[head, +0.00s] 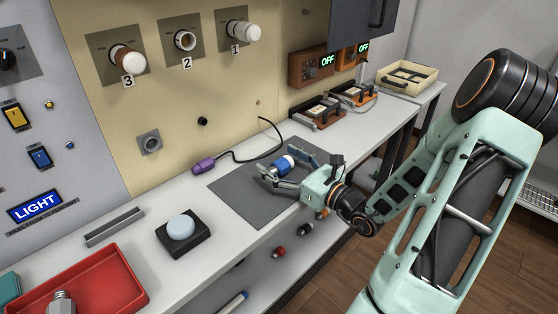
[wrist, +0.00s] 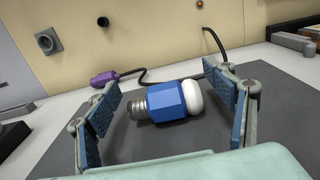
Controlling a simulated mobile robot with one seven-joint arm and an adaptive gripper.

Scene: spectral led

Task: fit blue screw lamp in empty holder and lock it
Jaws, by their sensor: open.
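The blue screw lamp (head: 283,166) lies on its side on a dark grey mat (head: 238,189). In the wrist view the lamp (wrist: 165,103) has its metal thread to the left and its white dome to the right. My gripper (head: 288,168) is open, with its fingers on either side of the lamp; in the wrist view the fingers (wrist: 168,110) stand apart from it. On the beige panel, holder 2 (head: 184,40) shows an empty ring. Holder 3 (head: 127,59) and holder 1 (head: 241,32) carry white-ended lamps.
A purple-ended black cable (head: 203,166) lies behind the mat. A pale round button on a black base (head: 181,229) and a red tray (head: 98,281) stand at left. Two devices reading OFF (head: 318,66) are at the back right.

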